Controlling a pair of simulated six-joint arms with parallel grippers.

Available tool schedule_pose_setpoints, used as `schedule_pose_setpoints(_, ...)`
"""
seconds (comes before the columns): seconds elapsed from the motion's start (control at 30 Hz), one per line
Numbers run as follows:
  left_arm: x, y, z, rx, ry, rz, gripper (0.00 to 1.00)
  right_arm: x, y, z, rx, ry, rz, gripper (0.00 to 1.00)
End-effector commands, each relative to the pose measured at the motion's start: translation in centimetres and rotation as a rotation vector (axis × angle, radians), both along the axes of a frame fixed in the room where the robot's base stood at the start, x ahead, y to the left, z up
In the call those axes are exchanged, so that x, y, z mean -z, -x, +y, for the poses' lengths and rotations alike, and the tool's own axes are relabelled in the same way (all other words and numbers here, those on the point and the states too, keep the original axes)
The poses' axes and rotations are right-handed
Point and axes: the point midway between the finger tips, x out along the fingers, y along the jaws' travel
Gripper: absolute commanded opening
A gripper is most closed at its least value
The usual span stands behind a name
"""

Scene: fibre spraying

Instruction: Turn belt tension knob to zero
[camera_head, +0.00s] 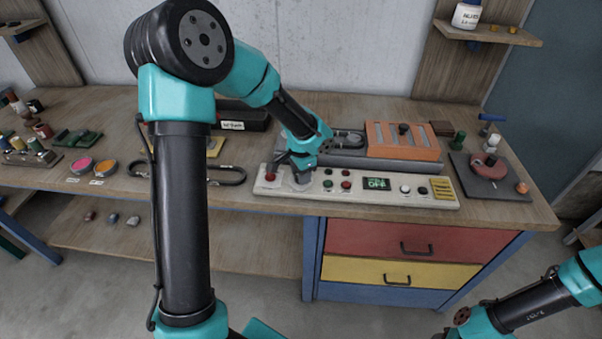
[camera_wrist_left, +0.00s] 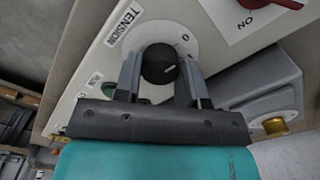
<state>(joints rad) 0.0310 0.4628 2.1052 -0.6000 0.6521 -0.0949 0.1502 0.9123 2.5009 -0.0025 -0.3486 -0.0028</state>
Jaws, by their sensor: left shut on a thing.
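The black tension knob (camera_wrist_left: 158,66) sits on a pale round dial plate (camera_wrist_left: 168,38) beside the TENSION label (camera_wrist_left: 125,22) in the left wrist view. Its short white line points right and slightly up in that view, while a small 0 mark lies up and to the right of the knob. My left gripper (camera_wrist_left: 162,78) is shut on the knob, one finger on each side. In the head view my left gripper (camera_head: 300,173) is at the left part of the control panel (camera_head: 330,198) and hides the knob.
The panel has a red switch (camera_head: 270,173), several buttons, and a green display (camera_head: 376,184) reading OFF. An orange slotted box (camera_head: 402,140) stands behind it. A grey plate (camera_head: 490,177) with a reddish part lies at the right. My right arm is at lower right.

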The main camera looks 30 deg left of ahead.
Motion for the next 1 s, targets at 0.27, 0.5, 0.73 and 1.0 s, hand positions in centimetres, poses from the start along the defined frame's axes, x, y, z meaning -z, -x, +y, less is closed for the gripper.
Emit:
schedule_pose_setpoints(0.27, -0.03, -0.02, 0.02, -0.09, 0.0, 0.0, 0.14, 0.0, 0.0, 0.0, 0.0, 0.0, 0.0, 0.43)
schedule_pose_setpoints(0.5, -0.03, -0.02, 0.02, -0.102, 0.0, 0.0, 0.14, 0.0, 0.0, 0.0, 0.0, 0.0, 0.0, 0.43)
schedule_pose_setpoints(0.73, -0.04, -0.02, 0.02, -0.101, 0.001, -0.001, 0.42, 0.0, 0.0, 0.0, 0.0, 0.0, 0.0, 0.43)
schedule_pose_setpoints(1.0, -0.02, -0.01, 0.02, -0.1, 0.0, 0.0, 0.63, 0.0, 0.0, 0.0, 0.0, 0.0, 0.0, 0.43)
